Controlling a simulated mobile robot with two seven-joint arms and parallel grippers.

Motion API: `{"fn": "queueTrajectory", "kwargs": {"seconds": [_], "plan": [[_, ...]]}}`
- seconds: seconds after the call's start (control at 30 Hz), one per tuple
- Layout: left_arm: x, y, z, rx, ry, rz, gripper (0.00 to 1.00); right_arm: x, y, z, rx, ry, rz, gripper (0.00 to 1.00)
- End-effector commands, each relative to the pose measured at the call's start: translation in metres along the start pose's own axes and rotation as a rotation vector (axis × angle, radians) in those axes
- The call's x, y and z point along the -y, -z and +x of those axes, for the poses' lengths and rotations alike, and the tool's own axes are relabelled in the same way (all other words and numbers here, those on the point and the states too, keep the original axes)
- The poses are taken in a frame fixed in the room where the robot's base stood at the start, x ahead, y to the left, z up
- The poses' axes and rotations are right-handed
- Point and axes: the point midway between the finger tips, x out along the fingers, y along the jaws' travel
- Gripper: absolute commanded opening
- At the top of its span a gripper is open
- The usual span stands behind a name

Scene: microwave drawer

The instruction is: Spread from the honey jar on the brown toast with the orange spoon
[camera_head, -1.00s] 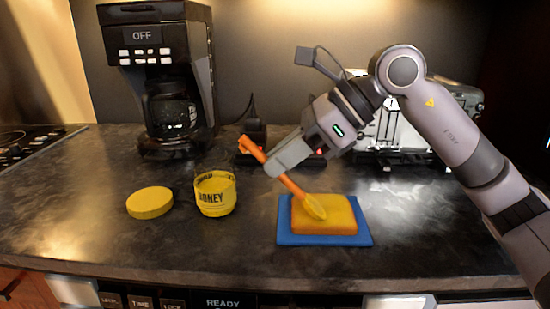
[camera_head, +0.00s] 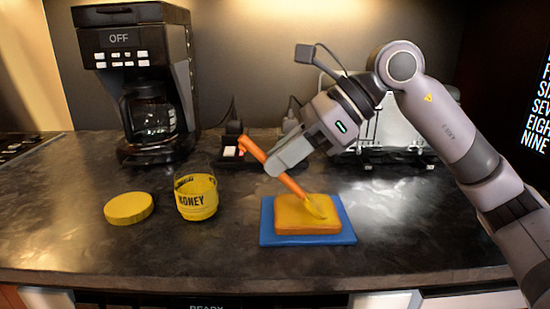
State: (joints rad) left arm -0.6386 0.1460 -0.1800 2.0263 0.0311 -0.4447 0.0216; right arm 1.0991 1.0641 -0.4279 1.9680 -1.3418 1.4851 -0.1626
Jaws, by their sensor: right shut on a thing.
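My right gripper (camera_head: 283,163) is shut on the orange spoon (camera_head: 293,185) and holds it tilted. The spoon's yellow-coated bowl end is over the toast (camera_head: 295,225) and looks to touch its top; the exact contact is hard to tell. The toast looks orange-brown with a yellow top and lies on a blue square board (camera_head: 267,232). The open yellow honey jar (camera_head: 197,200) stands upright to the left of the board. Its yellow lid (camera_head: 129,208) lies flat on the counter left of the jar. My left gripper is not in view.
A black coffee maker (camera_head: 140,80) stands at the back left. A metallic toaster (camera_head: 380,130) stands behind my right arm. The dark counter (camera_head: 420,225) is clear to the right of the board, and its front edge runs along the bottom.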

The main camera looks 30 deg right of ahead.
Motion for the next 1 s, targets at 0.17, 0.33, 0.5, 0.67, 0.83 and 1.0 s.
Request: {"fn": "queueTrajectory", "kwargs": {"seconds": [0.17, 0.33, 0.5, 0.67, 0.83, 1.0], "plan": [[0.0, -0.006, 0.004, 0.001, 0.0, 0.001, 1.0, 0.0, 0.009, -0.005, -0.001, 0.0, 0.002, 0.0], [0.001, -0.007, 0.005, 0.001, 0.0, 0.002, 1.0, 0.0, 0.012, -0.007, -0.003, -0.002, 0.004, 0.0], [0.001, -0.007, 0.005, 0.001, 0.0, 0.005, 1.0, 0.0, 0.012, -0.007, -0.004, -0.003, 0.005, 0.0], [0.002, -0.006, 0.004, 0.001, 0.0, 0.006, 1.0, 0.0, 0.011, -0.005, -0.005, -0.004, 0.006, 0.0], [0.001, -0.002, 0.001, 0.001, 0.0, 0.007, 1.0, 0.0, 0.006, 0.0, -0.005, -0.006, 0.005, 0.0], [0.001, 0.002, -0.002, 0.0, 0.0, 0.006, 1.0, 0.0, 0.001, 0.007, -0.003, -0.006, 0.004, 0.0]]}}
